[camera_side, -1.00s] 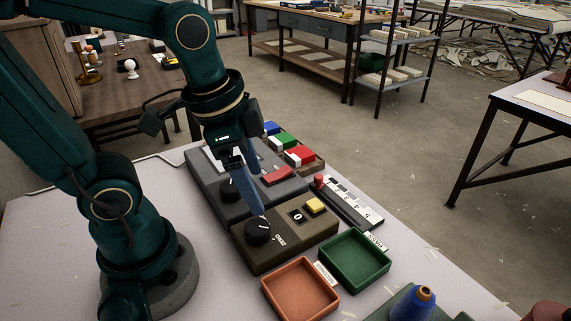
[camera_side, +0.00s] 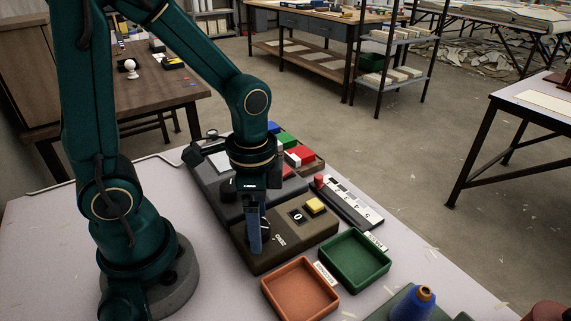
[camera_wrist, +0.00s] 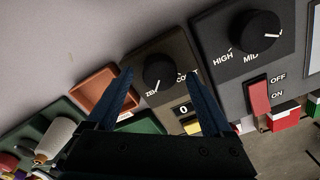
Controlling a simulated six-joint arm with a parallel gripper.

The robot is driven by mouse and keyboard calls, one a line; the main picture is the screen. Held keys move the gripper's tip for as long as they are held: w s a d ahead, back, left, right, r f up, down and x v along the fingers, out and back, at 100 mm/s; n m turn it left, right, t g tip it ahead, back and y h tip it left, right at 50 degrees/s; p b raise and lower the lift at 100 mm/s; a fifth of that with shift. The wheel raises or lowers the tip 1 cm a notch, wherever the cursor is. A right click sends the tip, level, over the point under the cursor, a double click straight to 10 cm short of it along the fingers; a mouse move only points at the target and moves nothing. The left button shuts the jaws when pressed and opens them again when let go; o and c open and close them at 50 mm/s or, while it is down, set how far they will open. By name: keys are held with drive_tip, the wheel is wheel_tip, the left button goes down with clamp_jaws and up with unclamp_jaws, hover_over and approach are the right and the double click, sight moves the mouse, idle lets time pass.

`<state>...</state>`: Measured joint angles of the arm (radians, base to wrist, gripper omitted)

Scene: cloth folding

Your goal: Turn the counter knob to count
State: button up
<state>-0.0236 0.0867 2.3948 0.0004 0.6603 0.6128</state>
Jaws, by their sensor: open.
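The counter is a brown-grey box (camera_side: 296,240) with a dark round knob, a display window reading 0 and a yellow button (camera_side: 316,205). In the wrist view the knob (camera_wrist: 159,72) shows between my two blue fingers, with its white mark toward the partly hidden zero label; the count label (camera_wrist: 187,76) is partly behind the right finger. My gripper (camera_side: 256,248) is open, pointing down over the knob end of the box and mostly hiding the knob in the side view. Whether the fingers touch the knob cannot be told.
A larger grey box (camera_wrist: 240,60) with a high/mid knob and a red on/off switch adjoins the counter. An orange tray (camera_side: 300,290) and a green tray (camera_side: 355,260) lie in front. A slider scale (camera_side: 350,203) lies to the right, with coloured blocks (camera_side: 300,155) behind.

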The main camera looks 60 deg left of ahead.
drive_tip(key=shift+f, duration=0.1)
clamp_jaws()
drive_tip(key=shift+n, duration=0.3)
drive_tip(key=n, duration=1.3)
drive_tip(key=shift+a, duration=0.1)
drive_tip(key=shift+n, duration=2.1)
